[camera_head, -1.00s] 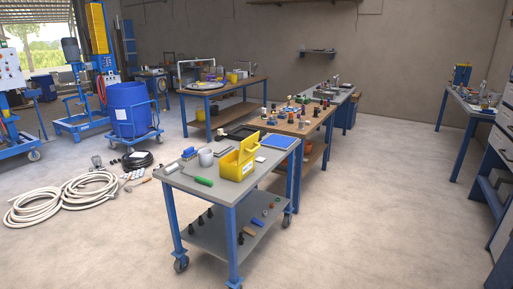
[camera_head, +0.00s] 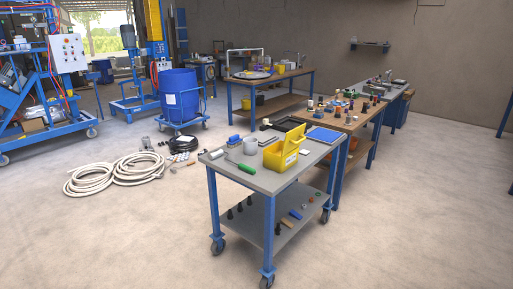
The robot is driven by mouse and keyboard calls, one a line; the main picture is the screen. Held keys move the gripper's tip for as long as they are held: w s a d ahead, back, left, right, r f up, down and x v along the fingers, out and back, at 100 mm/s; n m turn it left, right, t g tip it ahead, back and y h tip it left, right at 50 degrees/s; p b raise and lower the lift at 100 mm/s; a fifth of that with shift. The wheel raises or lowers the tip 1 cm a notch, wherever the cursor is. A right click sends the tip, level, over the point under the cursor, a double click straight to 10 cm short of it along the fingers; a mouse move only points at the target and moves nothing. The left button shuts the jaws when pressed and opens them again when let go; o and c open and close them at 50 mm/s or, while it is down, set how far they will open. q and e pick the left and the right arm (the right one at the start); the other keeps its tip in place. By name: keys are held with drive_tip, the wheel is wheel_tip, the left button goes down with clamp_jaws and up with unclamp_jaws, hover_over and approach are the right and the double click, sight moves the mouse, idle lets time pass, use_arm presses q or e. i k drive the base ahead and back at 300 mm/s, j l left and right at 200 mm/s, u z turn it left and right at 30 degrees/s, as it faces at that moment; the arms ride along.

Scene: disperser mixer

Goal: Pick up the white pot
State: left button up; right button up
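A whitish-grey pot (camera_head: 250,146) stands upright on the top of a grey wheeled cart (camera_head: 268,180) in the middle of the camera_head view. It is on the cart's far left part, behind a green-handled tool (camera_head: 246,168) and to the left of an open yellow toolbox (camera_head: 285,150). Neither of my grippers shows in this view, and nothing is touching the pot from above.
A blue flat item (camera_head: 323,135) lies on the cart's far right. Wooden workbenches (camera_head: 345,121) stand behind the cart. Coiled white hoses (camera_head: 115,172) lie on the floor at left, near a blue drum (camera_head: 180,95). The floor at front and right is clear.

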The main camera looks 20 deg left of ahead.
sight(250, 146)
drive_tip(key=i+j+u, duration=0.2)
drive_tip(key=i+u, duration=0.15)
drive_tip(key=i, duration=0.15)
drive_tip(key=i+u, duration=0.35)
drive_tip(key=i, duration=0.15)
